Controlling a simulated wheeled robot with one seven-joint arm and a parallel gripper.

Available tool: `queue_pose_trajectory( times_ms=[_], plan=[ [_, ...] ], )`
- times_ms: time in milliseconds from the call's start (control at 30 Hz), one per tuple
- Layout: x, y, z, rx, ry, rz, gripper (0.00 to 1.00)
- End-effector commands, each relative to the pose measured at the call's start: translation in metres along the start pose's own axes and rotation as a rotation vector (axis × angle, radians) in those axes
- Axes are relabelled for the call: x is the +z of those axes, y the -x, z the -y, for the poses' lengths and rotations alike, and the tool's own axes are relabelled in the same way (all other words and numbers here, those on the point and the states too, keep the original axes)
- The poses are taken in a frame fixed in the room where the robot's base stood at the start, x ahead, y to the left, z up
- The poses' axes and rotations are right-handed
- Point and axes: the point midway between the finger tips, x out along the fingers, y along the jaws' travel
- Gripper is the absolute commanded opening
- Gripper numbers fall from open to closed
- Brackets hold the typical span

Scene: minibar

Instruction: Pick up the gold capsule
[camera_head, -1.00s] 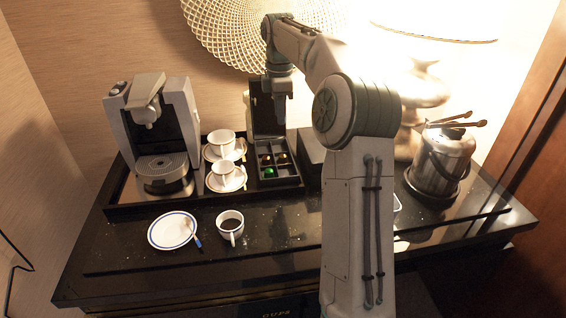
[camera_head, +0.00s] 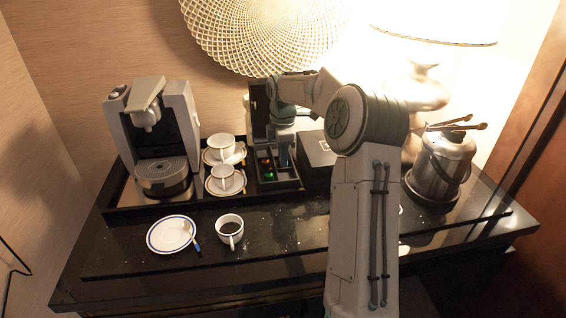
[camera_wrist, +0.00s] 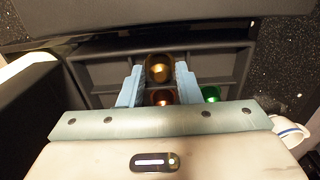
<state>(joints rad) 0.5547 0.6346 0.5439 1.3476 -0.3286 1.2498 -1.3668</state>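The gold capsule (camera_wrist: 159,70) sits in a compartment of the dark divided box (camera_wrist: 97,74), in the wrist view. My gripper (camera_wrist: 159,72) is open, with one blue finger to the left and one to the right of the gold capsule. A gap seems to remain on each side; I cannot tell how deep the fingertips reach. In the head view my gripper (camera_head: 284,160) points down over the right part of the box (camera_head: 283,185) and hides the gold capsule.
A copper-red capsule (camera_wrist: 162,97) and a green capsule (camera_wrist: 210,94) lie in neighbouring compartments. Cups (camera_head: 227,179) on saucers stand left of the box, beside the coffee machine (camera_head: 155,140). A black box (camera_head: 316,160) stands close on the right.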

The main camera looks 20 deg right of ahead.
Motion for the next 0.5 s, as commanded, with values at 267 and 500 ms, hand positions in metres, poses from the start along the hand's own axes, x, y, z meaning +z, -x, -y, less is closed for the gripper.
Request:
queue_pose_trajectory(
  times_ms=[267,500],
  plan=[
    [0.0000,-0.0055,0.0001,0.001,0.000,0.000,0.31],
    [-0.0001,-0.0053,0.0001,0.001,0.000,0.000,0.02]
  ],
)
